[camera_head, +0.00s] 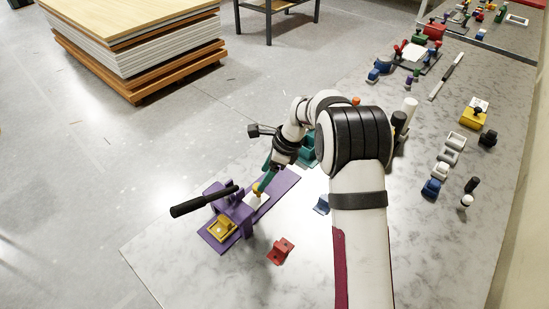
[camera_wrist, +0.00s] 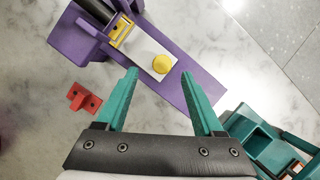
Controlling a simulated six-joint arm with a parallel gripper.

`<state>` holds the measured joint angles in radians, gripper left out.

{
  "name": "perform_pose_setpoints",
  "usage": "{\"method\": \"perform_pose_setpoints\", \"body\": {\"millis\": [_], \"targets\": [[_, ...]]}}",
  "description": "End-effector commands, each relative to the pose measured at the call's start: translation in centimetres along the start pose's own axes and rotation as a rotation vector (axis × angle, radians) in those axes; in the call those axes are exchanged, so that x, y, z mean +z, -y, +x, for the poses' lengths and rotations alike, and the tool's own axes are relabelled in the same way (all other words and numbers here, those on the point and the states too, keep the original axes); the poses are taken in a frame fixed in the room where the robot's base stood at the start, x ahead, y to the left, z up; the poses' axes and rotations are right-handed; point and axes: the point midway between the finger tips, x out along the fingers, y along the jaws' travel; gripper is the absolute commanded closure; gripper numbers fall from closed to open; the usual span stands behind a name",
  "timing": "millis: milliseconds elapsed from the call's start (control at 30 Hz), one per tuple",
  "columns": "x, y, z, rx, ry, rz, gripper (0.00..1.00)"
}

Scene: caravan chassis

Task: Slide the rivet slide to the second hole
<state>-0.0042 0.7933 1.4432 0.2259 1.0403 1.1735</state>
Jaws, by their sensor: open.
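The purple fixture (camera_head: 281,189) lies on the marbled table; its base also shows in the wrist view (camera_wrist: 205,94). On it lies a white slide (camera_wrist: 143,49) with a round yellow knob (camera_wrist: 163,64), which I take as the rivet slide. The slide (camera_head: 254,203) is partly hidden by my gripper in the head view. A yellow frame (camera_wrist: 122,31) sits at its far end. My gripper (camera_wrist: 160,72), with teal fingers, is open and empty. Its fingertips are on either side of the knob in the picture; contact is not visible. The holes cannot be made out.
The fixture's black lever handle (camera_head: 203,201) sticks out left. A red block (camera_head: 280,251) lies in front of the fixture and shows in the wrist view (camera_wrist: 85,98). A teal device (camera_wrist: 262,140) stands close by at right. Front table is mostly bare.

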Motion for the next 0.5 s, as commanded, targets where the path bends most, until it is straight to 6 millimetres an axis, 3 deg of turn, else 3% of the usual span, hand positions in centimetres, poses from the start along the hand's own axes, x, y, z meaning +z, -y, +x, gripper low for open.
{"method": "perform_pose_setpoints", "body": {"millis": [100, 200, 333, 500], "targets": [[0.0, 0.1, -4.0, -0.005, 0.001, 0.000, 0.31], [0.0, 0.1, -6.8, -0.003, 0.000, -0.001, 0.31], [0.0, 0.0, -9.3, -0.001, 0.001, 0.001, 0.31], [0.0, -0.1, -10.4, 0.002, 0.000, 0.000, 0.31]]}}
